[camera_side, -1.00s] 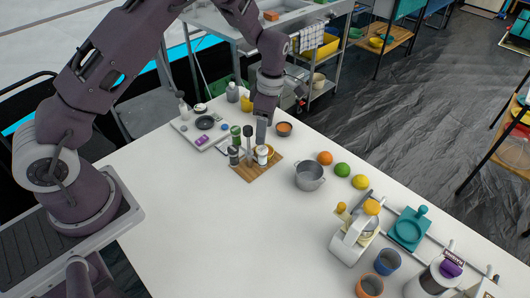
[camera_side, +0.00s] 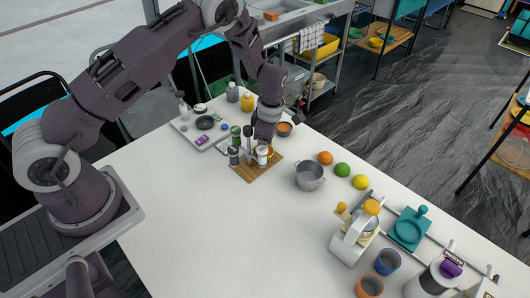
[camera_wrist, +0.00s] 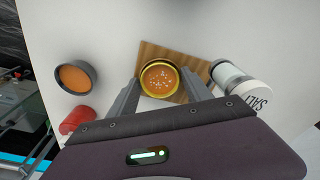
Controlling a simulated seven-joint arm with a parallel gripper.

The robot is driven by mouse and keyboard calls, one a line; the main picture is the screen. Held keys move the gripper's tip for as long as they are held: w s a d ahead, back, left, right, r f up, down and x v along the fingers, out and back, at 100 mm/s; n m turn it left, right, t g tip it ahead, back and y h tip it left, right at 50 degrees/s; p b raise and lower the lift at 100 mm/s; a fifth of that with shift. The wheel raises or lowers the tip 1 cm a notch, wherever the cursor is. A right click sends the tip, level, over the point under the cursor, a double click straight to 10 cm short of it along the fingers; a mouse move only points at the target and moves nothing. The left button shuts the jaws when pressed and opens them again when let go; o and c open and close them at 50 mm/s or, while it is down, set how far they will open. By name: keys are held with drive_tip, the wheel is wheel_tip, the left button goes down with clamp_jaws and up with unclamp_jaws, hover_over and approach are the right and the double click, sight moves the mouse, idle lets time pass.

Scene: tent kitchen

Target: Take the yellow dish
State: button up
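The yellow dish (camera_wrist: 147,92) is small and round, with a yellow rim and an orange filling with pale specks. It sits on the wooden board (camera_wrist: 152,52), seen close up in the wrist view. My gripper (camera_wrist: 163,84) is open, with one finger to each side of the dish; I cannot tell whether either finger touches it. In the side view my gripper (camera_side: 264,136) is low over the right part of the board, and the dish is mostly hidden behind the gripper and the salt shaker.
The salt shaker (camera_wrist: 230,76) stands close by my right finger. A grey bowl with orange filling (camera_wrist: 75,76) and a red object (camera_wrist: 76,121) are to the left. In the side view, bottles crowd the board's left part; a grey pot (camera_side: 309,177) is to the right.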

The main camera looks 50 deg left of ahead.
drive_tip(key=shift+c, duration=1.3)
wheel_tip(320, 180, up, 9)
